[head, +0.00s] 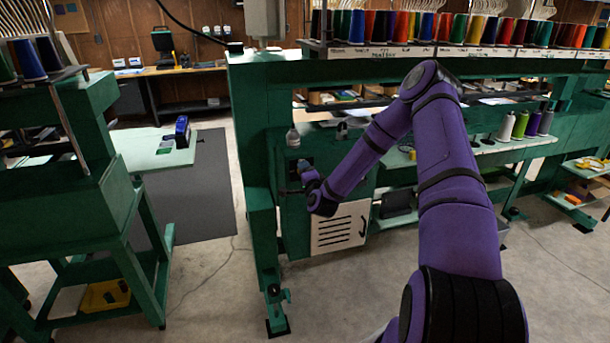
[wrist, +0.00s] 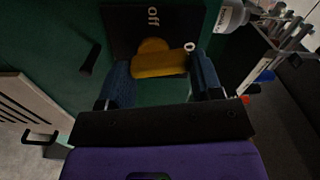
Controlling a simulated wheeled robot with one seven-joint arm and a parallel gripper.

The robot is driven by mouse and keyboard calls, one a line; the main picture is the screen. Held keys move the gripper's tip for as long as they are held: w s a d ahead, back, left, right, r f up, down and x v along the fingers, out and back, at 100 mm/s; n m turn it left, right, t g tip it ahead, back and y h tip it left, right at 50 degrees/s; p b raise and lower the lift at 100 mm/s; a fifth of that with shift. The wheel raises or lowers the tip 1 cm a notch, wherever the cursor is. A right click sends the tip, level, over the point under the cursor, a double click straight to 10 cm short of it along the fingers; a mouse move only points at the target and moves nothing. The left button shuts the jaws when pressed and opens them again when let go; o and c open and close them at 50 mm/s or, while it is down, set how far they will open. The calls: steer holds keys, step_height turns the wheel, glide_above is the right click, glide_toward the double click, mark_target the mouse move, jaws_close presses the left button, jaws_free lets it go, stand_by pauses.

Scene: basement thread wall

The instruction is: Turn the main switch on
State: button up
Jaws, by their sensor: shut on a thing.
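The main switch has a yellow handle (wrist: 163,64) on a dark plate (wrist: 122,25) marked "off" at the top of the wrist view. The handle lies across the picture, slightly tilted. Another light mark shows at its right end, partly covered. My gripper (wrist: 163,80) is shut on the handle, with one blue finger at each end of it. In the head view my gripper (head: 304,168) is at the front of the green machine cabinet (head: 294,222); the handle is hidden there.
A white slotted panel (head: 340,230) sits below my gripper, and a grey-white bottle (head: 293,138) stands above it. A dark lever-like part (wrist: 90,58) is left of the plate. Thread cones (head: 400,27) line the machine top. Open floor lies to the left.

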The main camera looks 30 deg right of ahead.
steer(key=shift+d+f+m, duration=0.1)
steer(key=shift+m, duration=1)
steer(key=shift+s, duration=0.1)
steer(key=o, duration=0.9)
steer(key=v, duration=1)
steer(key=shift+s, duration=0.4)
